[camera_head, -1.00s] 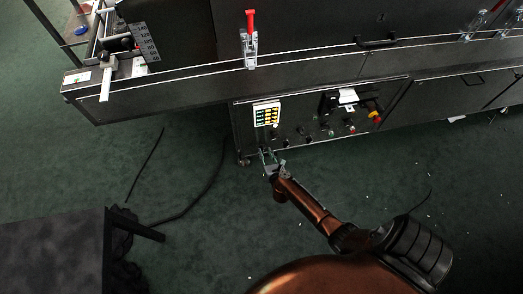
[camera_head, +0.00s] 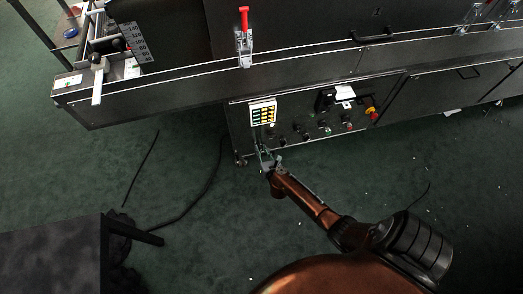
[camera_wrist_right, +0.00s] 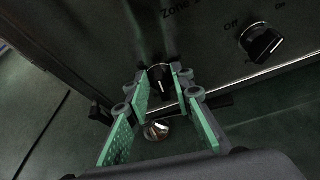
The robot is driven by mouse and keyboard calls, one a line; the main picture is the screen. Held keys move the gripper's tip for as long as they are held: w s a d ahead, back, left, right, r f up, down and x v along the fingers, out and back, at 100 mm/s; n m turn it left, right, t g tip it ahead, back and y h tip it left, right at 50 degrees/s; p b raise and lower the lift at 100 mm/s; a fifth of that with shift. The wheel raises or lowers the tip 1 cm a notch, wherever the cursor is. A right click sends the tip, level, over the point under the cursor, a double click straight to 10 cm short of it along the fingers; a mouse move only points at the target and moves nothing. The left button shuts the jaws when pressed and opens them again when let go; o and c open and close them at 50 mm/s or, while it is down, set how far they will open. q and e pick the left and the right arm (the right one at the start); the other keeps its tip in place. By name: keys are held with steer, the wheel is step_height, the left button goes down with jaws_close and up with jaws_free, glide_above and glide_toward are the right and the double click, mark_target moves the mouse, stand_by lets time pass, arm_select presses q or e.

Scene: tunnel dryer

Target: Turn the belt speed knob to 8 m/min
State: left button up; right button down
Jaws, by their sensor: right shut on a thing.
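My right gripper (camera_head: 264,154) is at the lower left of the control panel on the machine's front. In the right wrist view its green-padded fingers (camera_wrist_right: 160,85) are shut on a black round knob (camera_wrist_right: 159,80) with a white pointer line. The lettering above this knob reads "Zone" with an unclear number; no belt speed label or scale is legible. A small shiny round part (camera_wrist_right: 156,130) shows between the fingers, nearer the wrist. My left gripper is not in view.
An Off/On switch (camera_wrist_right: 261,42) is right of the held knob. The panel also has a lit yellow-green display (camera_head: 263,113), several small knobs and a red-and-yellow knob (camera_head: 371,112). A dark table (camera_head: 55,250) stands at lower left, with open green floor between.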

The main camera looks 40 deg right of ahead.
steer(key=shift+a+n+g+p, duration=0.2)
steer(key=shift+n+g+p, duration=0.1)
steer(key=shift+n+p, duration=0.15)
steer(key=shift+w+a+n+h, duration=0.15)
steer(key=shift+n+h, duration=0.45)
steer(key=shift+n, duration=0.15)
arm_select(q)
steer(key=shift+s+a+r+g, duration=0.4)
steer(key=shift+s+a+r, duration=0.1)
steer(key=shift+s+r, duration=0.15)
arm_select(e)
steer(key=shift+a+f+n+g+h, duration=0.15)
steer(key=shift+n+g+h, duration=0.25)
steer(key=shift+n+h, duration=0.3)
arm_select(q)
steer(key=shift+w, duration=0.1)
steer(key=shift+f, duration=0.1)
arm_select(e)
steer(key=c, duration=2)
jaws_free()
steer(key=shift+w, duration=0.1)
